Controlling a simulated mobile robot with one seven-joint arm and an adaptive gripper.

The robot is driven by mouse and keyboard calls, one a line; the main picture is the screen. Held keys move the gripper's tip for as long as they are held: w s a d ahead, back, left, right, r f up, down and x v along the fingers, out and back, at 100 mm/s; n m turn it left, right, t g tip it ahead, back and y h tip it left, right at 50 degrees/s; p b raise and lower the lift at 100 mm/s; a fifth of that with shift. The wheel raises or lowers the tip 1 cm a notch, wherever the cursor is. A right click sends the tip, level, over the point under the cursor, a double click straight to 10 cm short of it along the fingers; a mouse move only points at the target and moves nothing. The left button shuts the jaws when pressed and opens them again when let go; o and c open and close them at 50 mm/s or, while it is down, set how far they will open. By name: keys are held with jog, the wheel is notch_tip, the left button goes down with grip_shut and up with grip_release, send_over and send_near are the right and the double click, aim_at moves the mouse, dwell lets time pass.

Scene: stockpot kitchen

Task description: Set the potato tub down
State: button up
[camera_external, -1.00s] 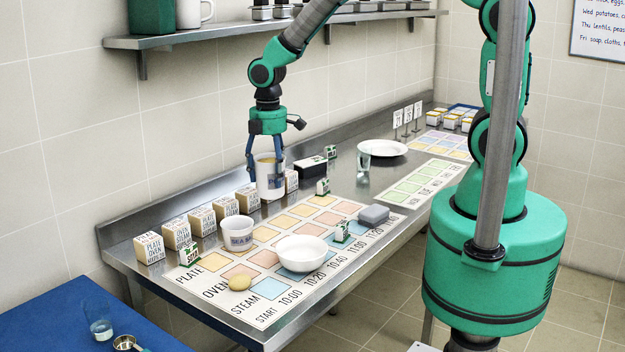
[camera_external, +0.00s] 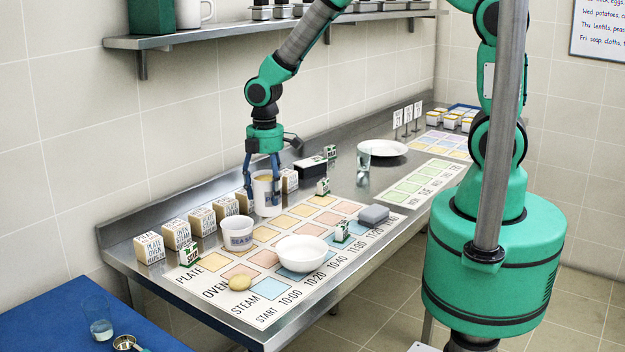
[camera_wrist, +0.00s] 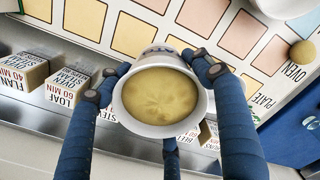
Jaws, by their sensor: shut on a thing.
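The potato tub (camera_external: 266,197) is a white tub with dark lettering, near the back edge of the printed schedule mat (camera_external: 262,313). In the wrist view the tub (camera_wrist: 125,112) shows from above, filled with something yellowish. My gripper (camera_external: 262,182) is shut on the tub, its blue fingers around the rim; in the wrist view the fingers (camera_wrist: 162,75) press on its sides. The tub looks upright. I cannot tell whether its base touches the counter or hangs just above it.
A tub lettered "SEA SA" (camera_external: 238,234), a white bowl (camera_external: 301,253) and a potato (camera_external: 240,283) stand to the front. Several label blocks (camera_external: 177,235) line the back. A black box (camera_external: 309,167) and a glass (camera_external: 363,160) are to the right.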

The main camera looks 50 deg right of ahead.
aim_at(267, 207)
jog(key=shift+f, duration=0.7)
jog(key=shift+w+f, duration=0.1)
jog(key=shift+f, duration=1.75)
jog(key=shift+f+b, duration=0.1)
jog(key=shift+b, duration=0.2)
jog(key=o, duration=1.6)
jog(key=shift+f, duration=0.1)
notch_tip(267, 207, up, 12)
jog(key=shift+r+p, duration=0.15)
jog(key=shift+p, duration=0.55)
